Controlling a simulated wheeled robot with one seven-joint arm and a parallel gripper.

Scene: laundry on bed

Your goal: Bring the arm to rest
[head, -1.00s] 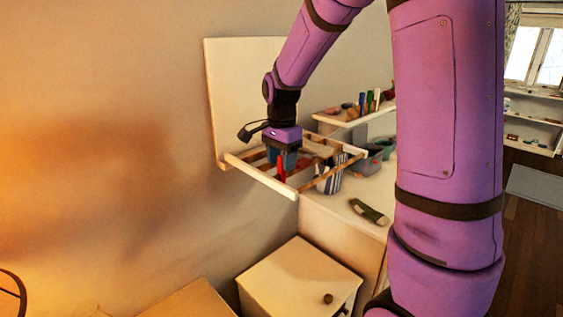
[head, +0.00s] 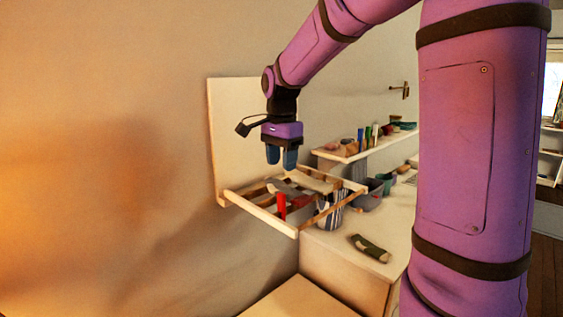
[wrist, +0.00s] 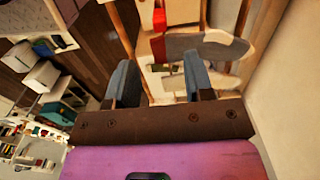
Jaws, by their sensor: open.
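My gripper (head: 281,156) is open and empty, with its blue fingers pointing down. It is a little above a wooden drying rack (head: 262,215) that folds out from a pale wall board. A grey sock (head: 285,188) lies over the rack's bars below the fingers. A red item (head: 282,206) hangs on the rack next to it. In the wrist view the grey sock (wrist: 200,43) lies across the slats beyond the two fingers (wrist: 160,85), apart from them.
A dresser top (head: 345,262) stands right of the rack with a dark green sock (head: 370,248) on it. A wall shelf (head: 350,155) holds several small objects. The space left of the rack is free.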

